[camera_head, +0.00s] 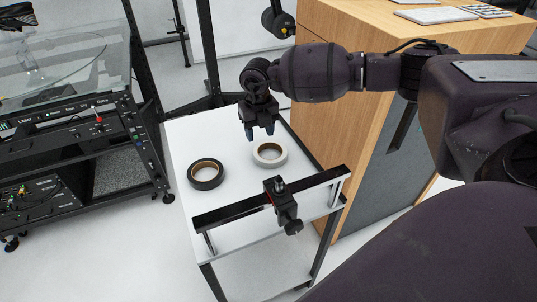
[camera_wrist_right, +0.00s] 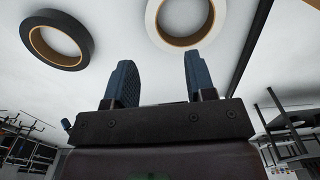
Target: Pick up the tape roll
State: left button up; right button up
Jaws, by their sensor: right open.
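Two tape rolls lie flat on the small white table (camera_head: 231,222). The black tape roll (camera_head: 206,174) is on the left and the white tape roll (camera_head: 270,154) is on the right, apart from each other. My right gripper (camera_head: 260,134) is open and empty, just behind the white roll in the head view, with its blue fingers pointing down. In the right wrist view the fingers (camera_wrist_right: 160,82) stand apart below the white roll (camera_wrist_right: 158,37), and the black roll (camera_wrist_right: 61,15) is at upper left. My left gripper is not in view.
A black bar frame with a clamp (camera_head: 282,203) stands across the table's front. A wooden cabinet (camera_head: 340,130) rises close to the table's right side. A black equipment rack (camera_head: 90,130) with a glass top stands at left.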

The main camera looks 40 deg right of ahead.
aim_at(257, 155)
notch_tip(257, 155, down, 4)
jog(key=shift+r, duration=0.15)
jog(key=shift+w+a+f+b, duration=0.15)
jog(key=shift+f+b, duration=0.25)
jog(key=shift+f, duration=0.9)
jog(key=shift+w+a+f+b, duration=0.1)
jog(key=shift+a+f+b, duration=0.25)
jog(key=shift+f, duration=0.95)
jog(key=shift+d, duration=0.1)
jog(key=shift+r, duration=0.1)
grip_shut()
